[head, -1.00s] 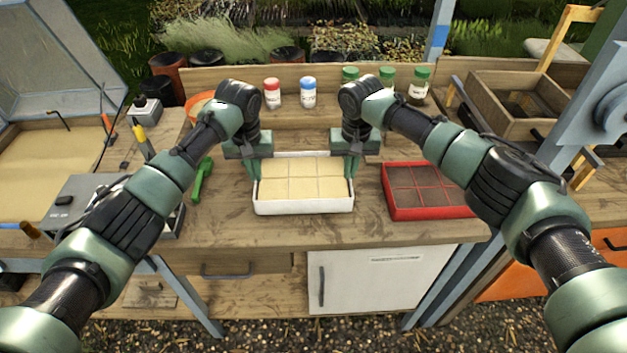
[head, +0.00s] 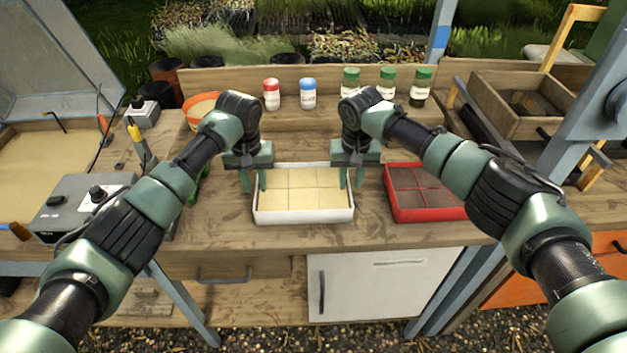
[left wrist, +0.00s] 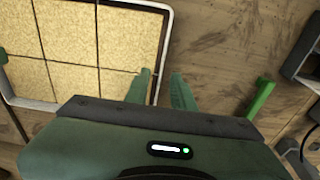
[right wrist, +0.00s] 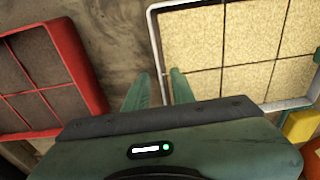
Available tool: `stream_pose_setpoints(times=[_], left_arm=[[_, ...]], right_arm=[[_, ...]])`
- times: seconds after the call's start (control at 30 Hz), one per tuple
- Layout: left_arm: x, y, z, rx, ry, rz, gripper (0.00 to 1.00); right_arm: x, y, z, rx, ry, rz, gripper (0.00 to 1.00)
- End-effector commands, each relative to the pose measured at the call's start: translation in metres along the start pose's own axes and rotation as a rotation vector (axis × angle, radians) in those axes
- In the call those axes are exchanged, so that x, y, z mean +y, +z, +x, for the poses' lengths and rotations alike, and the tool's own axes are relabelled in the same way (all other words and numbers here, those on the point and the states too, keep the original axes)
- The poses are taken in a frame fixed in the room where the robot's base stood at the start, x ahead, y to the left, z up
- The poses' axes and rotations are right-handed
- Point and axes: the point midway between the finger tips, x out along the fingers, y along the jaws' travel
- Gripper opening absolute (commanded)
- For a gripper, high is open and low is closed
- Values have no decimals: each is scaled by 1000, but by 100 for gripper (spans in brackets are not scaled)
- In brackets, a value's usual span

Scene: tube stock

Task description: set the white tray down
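The white tray (head: 304,215), holding pale yellow divided cells, rests level on the wooden bench. My left gripper (head: 254,187) is at its left wall and my right gripper (head: 351,186) at its right wall. Each has one finger inside the tray and one outside, with gaps beside the wall. In the left wrist view the tray's rim (left wrist: 168,35) passes between the spread fingers. The right wrist view likewise shows the rim (right wrist: 154,35) between open fingers. The tray's underside is hidden.
A red tray (head: 430,213) with dark cells stands just to the right. Bottles with red, blue and green caps (head: 308,95) stand on the shelf behind. A grey box (head: 80,205) is at left. A green tool (left wrist: 262,97) lies left of the tray. Bench in front is clear.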

Motion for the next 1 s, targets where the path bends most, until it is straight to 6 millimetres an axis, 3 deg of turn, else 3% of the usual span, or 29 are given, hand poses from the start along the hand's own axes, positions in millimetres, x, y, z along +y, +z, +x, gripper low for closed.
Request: stream_pose_setpoints(times=[0.17, 0.4, 0.6, 0.83, 1.0], left_arm=[[0, -2, -23, 6, 2, 0, 25], [0, -2, -75, 6, 1, 0, 25], [0, -1, -107, 3, 0, -1, 25], [-1, 0, -119, 1, -1, -1, 25], [0, 0, -119, 1, -1, -1, 25]], right_arm=[[-1, 0, 0, 0, -1, -1, 25], [-1, 0, 0, 0, -1, -1, 25], [-1, 0, 0, 0, -1, -1, 25], [-1, 0, -7, 2, -3, -1, 25], [-1, -1, -37, 4, -4, -2, 25]])
